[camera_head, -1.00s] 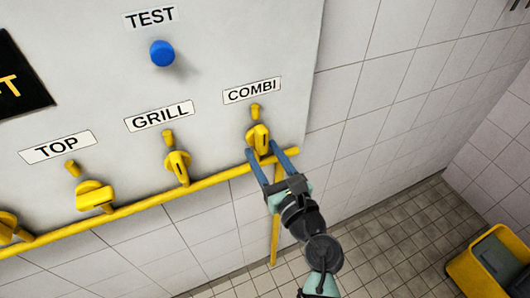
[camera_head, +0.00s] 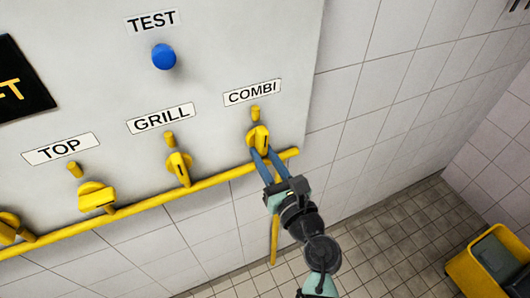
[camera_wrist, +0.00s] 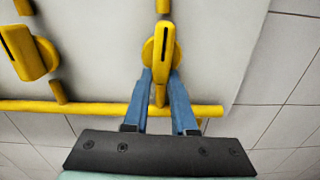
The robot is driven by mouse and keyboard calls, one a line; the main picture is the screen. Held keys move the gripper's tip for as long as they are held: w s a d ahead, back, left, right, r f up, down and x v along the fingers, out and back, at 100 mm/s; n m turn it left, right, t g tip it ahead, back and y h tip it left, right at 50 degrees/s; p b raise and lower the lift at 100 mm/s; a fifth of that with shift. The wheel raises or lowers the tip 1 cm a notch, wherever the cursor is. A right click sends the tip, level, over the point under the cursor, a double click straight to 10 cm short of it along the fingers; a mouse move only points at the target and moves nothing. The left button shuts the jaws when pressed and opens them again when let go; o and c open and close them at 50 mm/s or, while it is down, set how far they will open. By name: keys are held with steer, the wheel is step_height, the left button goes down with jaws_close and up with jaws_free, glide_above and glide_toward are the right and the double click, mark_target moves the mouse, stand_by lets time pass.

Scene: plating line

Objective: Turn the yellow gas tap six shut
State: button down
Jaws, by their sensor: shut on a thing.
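The yellow tap under the COMBI label (camera_head: 259,137) is on the grey panel at the far right of the row. Its handle stands near upright, with a dark line along it. It also shows in the wrist view (camera_wrist: 160,50). My gripper (camera_head: 264,153) is shut on this tap's handle from below. In the wrist view its blue fingers (camera_wrist: 161,74) lie on both sides of the handle's lower end. No number shows on the taps, so I cannot read which is six.
The GRILL tap (camera_head: 179,166) is to the left, near upright. The TOP tap (camera_head: 96,197) lies crosswise. A yellow pipe (camera_head: 222,177) runs beneath the taps. A blue TEST button (camera_head: 163,56) is above. A yellow bucket (camera_head: 487,262) stands at lower right.

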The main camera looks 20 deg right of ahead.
steer(key=m+p, duration=0.4)
steer(key=shift+a+r, duration=0.35)
steer(key=m+p, duration=0.3)
steer(key=m, duration=0.1)
steer(key=shift+a+r+m+p, duration=0.2)
steer(key=shift+a+m+p, duration=0.1)
steer(key=shift+a+p, duration=0.05)
steer(key=m+p, duration=0.2)
steer(key=m, duration=0.1)
steer(key=m+p, duration=0.1)
steer(key=shift+a+r, duration=0.25)
steer(key=shift+r, duration=0.1)
steer(key=shift+r+m+p, duration=0.2)
steer(key=shift+m+p, duration=1.35)
steer(key=shift+m, duration=0.75)
steer(key=c, duration=0.7)
jaws_free()
steer(key=shift+s, duration=0.1)
